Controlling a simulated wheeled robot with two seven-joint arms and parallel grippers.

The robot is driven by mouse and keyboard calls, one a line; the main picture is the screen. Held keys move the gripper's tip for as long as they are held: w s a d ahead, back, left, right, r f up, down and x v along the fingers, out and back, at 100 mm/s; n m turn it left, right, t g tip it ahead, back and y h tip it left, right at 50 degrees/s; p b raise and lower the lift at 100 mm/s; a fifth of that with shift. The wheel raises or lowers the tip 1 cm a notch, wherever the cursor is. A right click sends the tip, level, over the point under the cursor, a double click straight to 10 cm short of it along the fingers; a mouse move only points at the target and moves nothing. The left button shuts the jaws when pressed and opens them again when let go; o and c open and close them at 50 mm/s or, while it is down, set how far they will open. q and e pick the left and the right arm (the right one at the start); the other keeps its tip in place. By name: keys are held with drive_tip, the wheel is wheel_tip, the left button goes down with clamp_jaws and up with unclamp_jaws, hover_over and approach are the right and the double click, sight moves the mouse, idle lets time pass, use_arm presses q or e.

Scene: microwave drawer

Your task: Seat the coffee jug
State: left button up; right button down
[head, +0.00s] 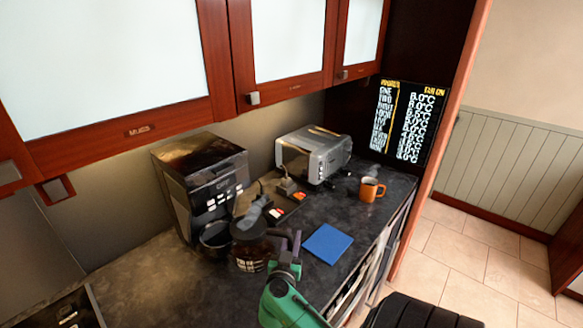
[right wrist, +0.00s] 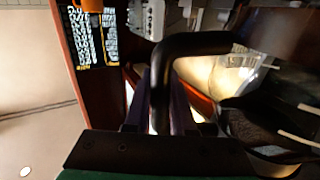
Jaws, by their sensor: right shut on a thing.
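The coffee jug (head: 249,257) is dark, with a shiny round body, and is in front of the black coffee machine (head: 190,190). My right gripper (head: 287,246) is at the jug's right side, shut on its handle. In the right wrist view, the black handle (right wrist: 195,43) runs between the purple fingers (right wrist: 160,105), and the jug's dark body (right wrist: 262,122) is to the right. The jug is apart from the machine's back; I cannot tell whether its base touches the counter. A dark round part (head: 214,238) at the machine's front is beside the jug. My left gripper is out of view.
A blue mat (head: 327,243) lies right of the jug. An orange mug (head: 372,190) and a silver toaster (head: 314,155) stand farther back. Small items (head: 290,192) lie between machine and toaster. Wall cabinets (head: 288,45) hang above the dark counter (head: 185,295).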

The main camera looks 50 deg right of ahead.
drive_tip(key=shift+r, duration=0.1)
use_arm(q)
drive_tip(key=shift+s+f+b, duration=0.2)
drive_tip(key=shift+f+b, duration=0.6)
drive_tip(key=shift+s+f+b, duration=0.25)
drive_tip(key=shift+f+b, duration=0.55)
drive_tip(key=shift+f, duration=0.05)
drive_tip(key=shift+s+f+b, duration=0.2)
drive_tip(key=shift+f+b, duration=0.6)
use_arm(e)
drive_tip(key=w, duration=1.8)
drive_tip(key=shift+f, duration=0.3)
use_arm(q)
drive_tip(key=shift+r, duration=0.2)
use_arm(e)
drive_tip(key=shift+d+r, duration=0.1)
use_arm(q)
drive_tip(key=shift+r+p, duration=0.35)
drive_tip(key=shift+p, duration=0.15)
